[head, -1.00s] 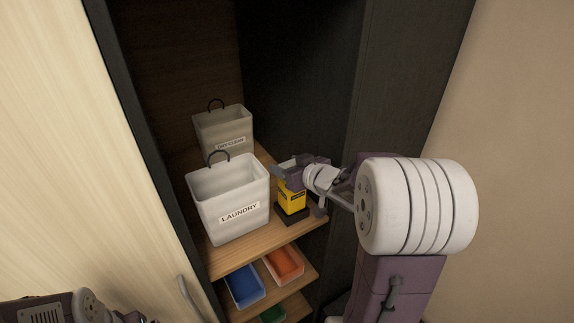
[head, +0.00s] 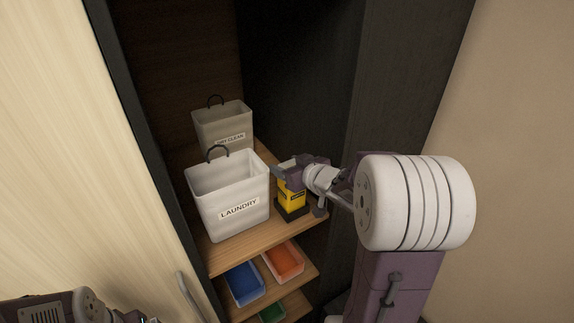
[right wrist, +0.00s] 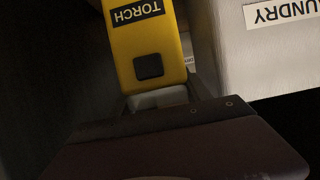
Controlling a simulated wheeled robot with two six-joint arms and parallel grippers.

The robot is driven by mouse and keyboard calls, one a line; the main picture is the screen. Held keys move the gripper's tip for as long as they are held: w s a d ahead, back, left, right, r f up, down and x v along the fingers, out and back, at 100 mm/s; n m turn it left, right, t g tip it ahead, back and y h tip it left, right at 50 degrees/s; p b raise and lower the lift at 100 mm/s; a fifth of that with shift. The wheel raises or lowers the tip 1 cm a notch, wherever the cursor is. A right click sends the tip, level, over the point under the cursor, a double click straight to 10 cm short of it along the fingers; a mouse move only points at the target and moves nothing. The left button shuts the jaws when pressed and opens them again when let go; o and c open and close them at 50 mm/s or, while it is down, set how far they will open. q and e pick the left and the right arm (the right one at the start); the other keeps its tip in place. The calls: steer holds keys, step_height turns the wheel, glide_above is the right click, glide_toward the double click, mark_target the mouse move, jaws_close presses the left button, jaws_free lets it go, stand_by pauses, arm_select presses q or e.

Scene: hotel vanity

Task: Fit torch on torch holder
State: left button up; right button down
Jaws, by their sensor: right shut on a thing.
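The yellow torch (head: 291,198) stands upright at the right front of the wooden shelf. Its lower end is at the black torch holder (head: 293,214); I cannot tell whether it is fully seated. My right gripper (head: 288,172) is shut on the upper part of the torch. In the right wrist view the torch (right wrist: 150,45) runs up from the jaws, with its TORCH label upside down and a black button. The holder cannot be made out in that view. Part of my left arm shows at the bottom left, but its gripper is out of frame.
A white LAUNDRY bin (head: 228,200) stands just left of the torch, with a DRY CLEAN bin (head: 222,128) behind it. A dark cabinet wall (head: 345,110) rises on the right. Blue (head: 245,284) and orange (head: 284,262) trays lie on the shelf below.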

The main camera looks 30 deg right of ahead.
steer(key=shift+f+b, duration=0.65)
steer(key=shift+f, duration=0.15)
stand_by(0.7)
steer(key=shift+c, duration=2.1)
jaws_free()
steer(key=p+v, duration=0.1)
steer(key=v, duration=0.8)
